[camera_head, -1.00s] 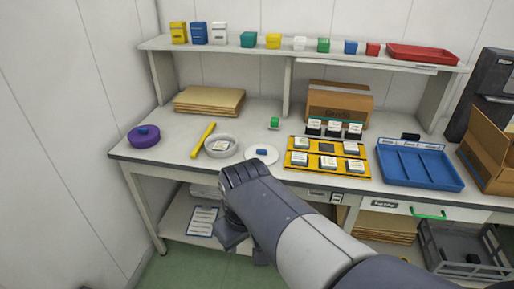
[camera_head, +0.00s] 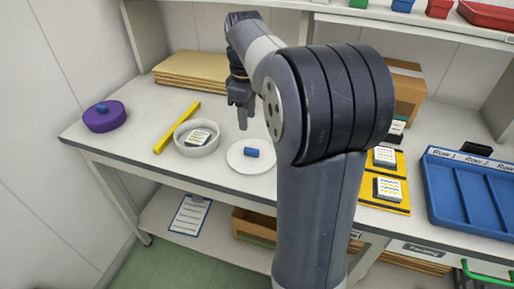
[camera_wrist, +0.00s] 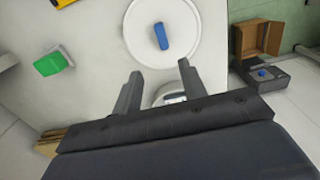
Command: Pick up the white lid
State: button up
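The white lid (camera_head: 237,160) is a flat round disc lying on the table with a blue handle (camera_head: 252,152) on top. It also shows in the wrist view (camera_wrist: 185,25), just beyond my fingertips. My gripper (camera_head: 242,121) points down above the table, slightly behind the lid in the head view. In the wrist view its two fingers (camera_wrist: 160,70) are apart with nothing held between them.
A blue tray (camera_head: 470,200) is at right. A green block (camera_wrist: 50,63) shows in the wrist view.

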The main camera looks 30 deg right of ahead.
aim_at(247, 148)
jog(key=f, duration=0.3)
jog(key=f+b, duration=0.1)
jog(key=f, duration=0.6)
jog(key=shift+s+a+f+b, duration=0.1)
jog(key=shift+s+a+b, duration=0.2)
jog(key=shift+b, duration=0.1)
jog(key=shift+c, duration=0.2)
grip_shut()
